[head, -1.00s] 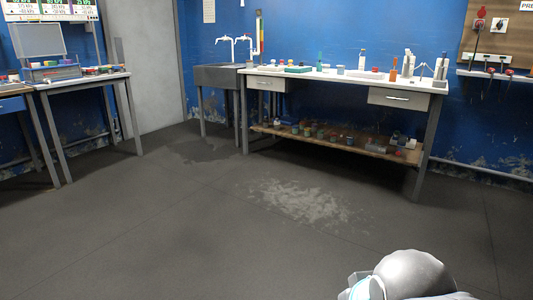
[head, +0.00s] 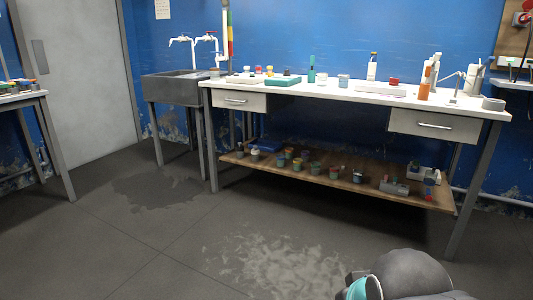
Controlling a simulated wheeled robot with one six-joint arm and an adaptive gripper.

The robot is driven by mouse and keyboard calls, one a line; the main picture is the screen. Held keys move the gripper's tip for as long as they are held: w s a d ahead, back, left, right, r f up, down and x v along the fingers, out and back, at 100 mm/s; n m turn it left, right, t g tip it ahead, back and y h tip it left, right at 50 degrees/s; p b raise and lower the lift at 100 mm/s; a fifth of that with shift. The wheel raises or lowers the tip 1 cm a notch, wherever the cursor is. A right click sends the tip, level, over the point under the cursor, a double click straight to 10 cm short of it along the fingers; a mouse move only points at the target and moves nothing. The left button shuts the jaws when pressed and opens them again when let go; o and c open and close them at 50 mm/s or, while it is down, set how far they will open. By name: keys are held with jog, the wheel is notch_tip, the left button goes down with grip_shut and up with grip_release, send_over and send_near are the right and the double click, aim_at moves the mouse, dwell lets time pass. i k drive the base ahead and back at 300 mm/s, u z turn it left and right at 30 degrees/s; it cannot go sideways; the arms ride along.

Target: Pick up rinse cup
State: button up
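A white-topped workbench (head: 300,87) stands against the blue wall ahead, with small vessels on it. A small pale blue-grey cup (head: 344,80) stands near the middle of the top. A smaller pale cup (head: 323,77) stands just left of it. More small pots and cups (head: 315,168) stand on the wooden lower shelf. I cannot tell which of these is the rinse cup; they are too small to make out. Only a grey and teal part of my own arm shows at the bottom right. My gripper is out of the picture.
A grey sink (head: 178,88) with white taps adjoins the bench's left end. Another table (head: 22,98) is at the far left, by a pale door (head: 80,90). Bottles (head: 372,68) and a white tray (head: 378,91) occupy the bench top. The floor (head: 190,225) before the bench is clear.

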aim_at(322, 78)
jog(key=z, duration=0.2)
jog(key=i, duration=2.1)
jog(key=z, duration=0.15)
